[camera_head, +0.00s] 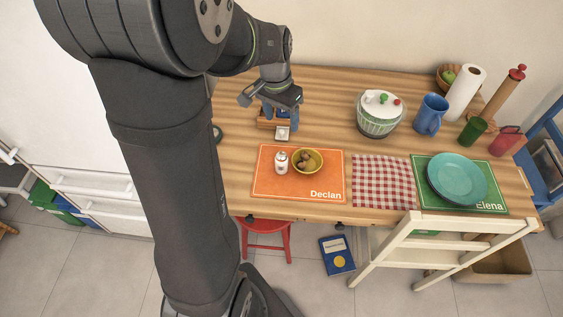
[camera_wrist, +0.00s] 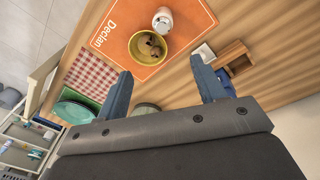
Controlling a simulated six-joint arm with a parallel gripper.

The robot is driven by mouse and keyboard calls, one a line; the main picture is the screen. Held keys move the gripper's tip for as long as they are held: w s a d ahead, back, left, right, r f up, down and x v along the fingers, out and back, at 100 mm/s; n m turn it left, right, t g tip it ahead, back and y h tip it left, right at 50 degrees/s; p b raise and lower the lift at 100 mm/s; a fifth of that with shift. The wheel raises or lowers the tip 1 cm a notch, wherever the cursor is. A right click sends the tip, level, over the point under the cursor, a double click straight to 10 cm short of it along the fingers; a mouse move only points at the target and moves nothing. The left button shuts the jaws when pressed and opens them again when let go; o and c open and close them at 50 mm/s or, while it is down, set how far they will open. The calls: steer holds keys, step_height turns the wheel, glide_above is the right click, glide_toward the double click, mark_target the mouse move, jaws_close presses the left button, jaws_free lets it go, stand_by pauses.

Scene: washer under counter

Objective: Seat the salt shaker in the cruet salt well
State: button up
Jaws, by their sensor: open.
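A small white shaker (camera_head: 281,163) with a pale top stands on the orange Declan placemat (camera_head: 322,187), left of a yellow bowl. It also shows at the top of the wrist view (camera_wrist: 163,19). A wooden holder (camera_head: 264,123), seemingly the cruet, stands behind the placemat, partly hidden by my gripper. In the wrist view the holder (camera_wrist: 234,55) shows an open compartment, with a white square piece (camera_wrist: 204,52) beside it. I cannot tell which well is for salt. My gripper (camera_head: 280,112) is open and empty above the holder area, apart from the shaker.
The yellow bowl (camera_head: 307,161) with brown items is close to the shaker. The checked cloth (camera_head: 384,182) is clear.

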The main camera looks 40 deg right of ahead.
mark_target(282, 153)
steer(key=shift+n+y, duration=0.3)
steer(key=shift+n, duration=0.1)
steer(key=f, duration=1)
steer(key=shift+d+f, duration=0.2)
steer(key=shift+f, duration=0.2)
steer(key=shift+s+a+f, duration=0.1)
steer(key=shift+a+f, duration=0.05)
steer(key=shift+f, duration=1.2)
steer(key=shift+s+a+f, duration=0.1)
steer(key=shift+f, duration=1.2)
steer(key=c, duration=1.2)
steer(key=shift+r, duration=0.1)
